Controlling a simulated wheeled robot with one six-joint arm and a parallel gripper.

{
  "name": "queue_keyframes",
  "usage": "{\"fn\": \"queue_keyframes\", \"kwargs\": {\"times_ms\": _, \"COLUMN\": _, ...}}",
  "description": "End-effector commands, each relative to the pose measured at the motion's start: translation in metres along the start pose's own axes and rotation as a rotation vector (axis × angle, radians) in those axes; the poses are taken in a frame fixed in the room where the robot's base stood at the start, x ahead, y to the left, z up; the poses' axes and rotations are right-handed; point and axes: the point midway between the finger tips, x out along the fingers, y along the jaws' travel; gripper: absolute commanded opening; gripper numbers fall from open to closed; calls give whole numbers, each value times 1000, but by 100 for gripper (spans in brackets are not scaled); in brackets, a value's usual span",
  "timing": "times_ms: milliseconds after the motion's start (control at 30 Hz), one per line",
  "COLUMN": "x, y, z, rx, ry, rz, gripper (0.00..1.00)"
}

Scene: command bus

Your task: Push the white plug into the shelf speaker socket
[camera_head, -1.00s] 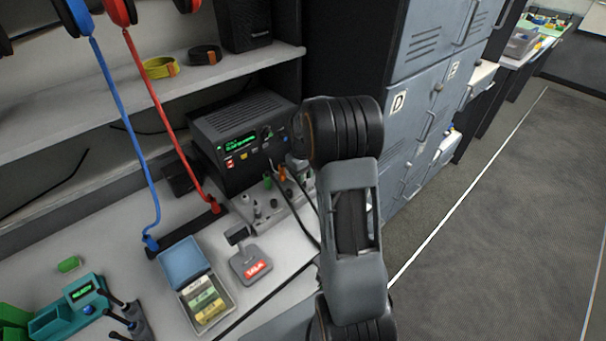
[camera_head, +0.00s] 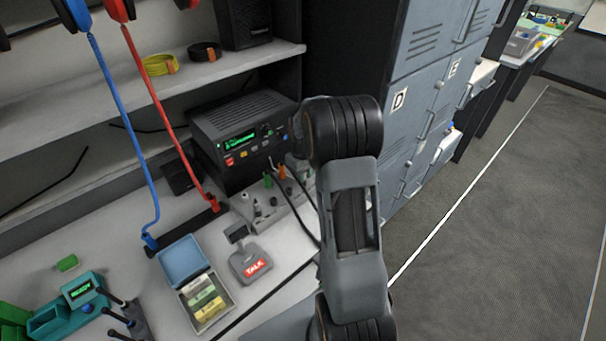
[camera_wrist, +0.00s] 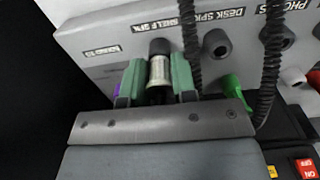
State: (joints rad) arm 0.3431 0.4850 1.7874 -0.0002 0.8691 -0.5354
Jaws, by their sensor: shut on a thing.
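In the wrist view, the green fingers of my gripper (camera_wrist: 157,84) are shut on the white plug (camera_wrist: 158,72), which looks silvery-white. The plug points at the dark round shelf speaker socket (camera_wrist: 159,46), below the label reading SHELF SPK. Plug and socket are in line and look in contact. How deep the plug sits cannot be told. In the head view, my arm hides the gripper and the plug. The grey socket panel (camera_head: 262,212) shows there only in part, left of my arm.
In the wrist view, the desk speaker socket (camera_wrist: 216,43) is to the right, with dark coiled cables (camera_wrist: 270,60) nearby. A green plug (camera_wrist: 232,84) is close to the right finger. In the head view, a radio (camera_head: 243,128) stands behind the panel, and a TALK device (camera_head: 250,262) in front.

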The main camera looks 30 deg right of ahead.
Motion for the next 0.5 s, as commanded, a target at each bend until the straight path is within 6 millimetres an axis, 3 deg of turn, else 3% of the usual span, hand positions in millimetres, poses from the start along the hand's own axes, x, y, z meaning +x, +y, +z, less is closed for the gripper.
{"fn": "queue_keyframes", "kwargs": {"times_ms": 500, "x": 5, "y": 0, "z": 0, "rx": 0, "ry": 0, "rz": 0, "gripper": 10}}
